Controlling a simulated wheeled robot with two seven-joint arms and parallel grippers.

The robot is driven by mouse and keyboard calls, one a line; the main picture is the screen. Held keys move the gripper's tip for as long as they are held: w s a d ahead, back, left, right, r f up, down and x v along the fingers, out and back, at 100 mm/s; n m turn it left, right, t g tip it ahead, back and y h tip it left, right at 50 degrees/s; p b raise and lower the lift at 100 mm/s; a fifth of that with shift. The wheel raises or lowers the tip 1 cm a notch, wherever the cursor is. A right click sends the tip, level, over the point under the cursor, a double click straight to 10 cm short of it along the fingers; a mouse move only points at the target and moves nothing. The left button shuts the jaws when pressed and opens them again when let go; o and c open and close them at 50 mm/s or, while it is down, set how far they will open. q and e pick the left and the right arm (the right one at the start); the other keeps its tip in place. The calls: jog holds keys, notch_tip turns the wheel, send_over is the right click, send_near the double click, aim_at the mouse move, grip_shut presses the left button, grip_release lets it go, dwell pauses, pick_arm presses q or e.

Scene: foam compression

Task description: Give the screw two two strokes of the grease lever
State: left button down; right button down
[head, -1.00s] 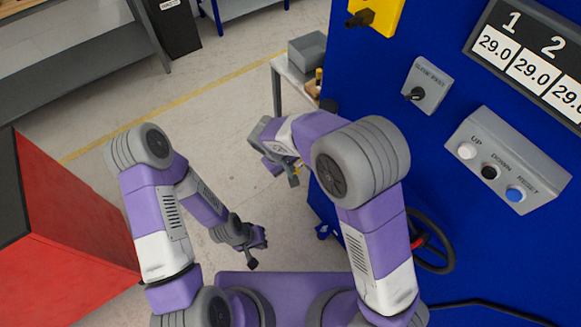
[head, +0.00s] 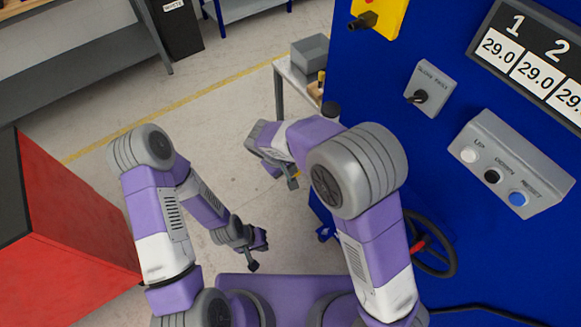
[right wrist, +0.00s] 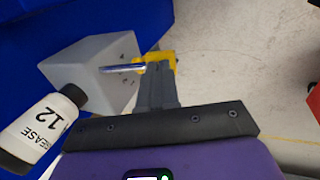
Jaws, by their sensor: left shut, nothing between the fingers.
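In the right wrist view a grease lever shows as a bright metal rod with a yellow grip (right wrist: 165,58), sticking out of a pale grey block (right wrist: 92,73). My right gripper (right wrist: 158,68) has its grey fingers close together at the yellow grip and appears shut on it. The fingers partly hide the grip. In the head view my right gripper (head: 292,182) is beside the blue machine, with a trace of yellow by it. My left gripper (head: 256,258) is shut and empty over the floor. The screws cannot be made out.
A white bottle marked GREASE 12 (right wrist: 42,128) is beside the grey block. The blue machine (head: 390,130) stands on the right with a button box (head: 512,165) and a handwheel (head: 430,243). A red cabinet (head: 75,225) is at left. Open floor lies between.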

jog(key=shift+r, duration=0.15)
jog(key=shift+r+p, duration=0.35)
jog(key=shift+p, duration=0.05)
jog(key=w+d+p+v, duration=0.1)
jog(key=p+v, duration=0.2)
jog(key=v, duration=1)
jog(key=shift+d+r, duration=0.25)
jog(key=shift+r, duration=0.05)
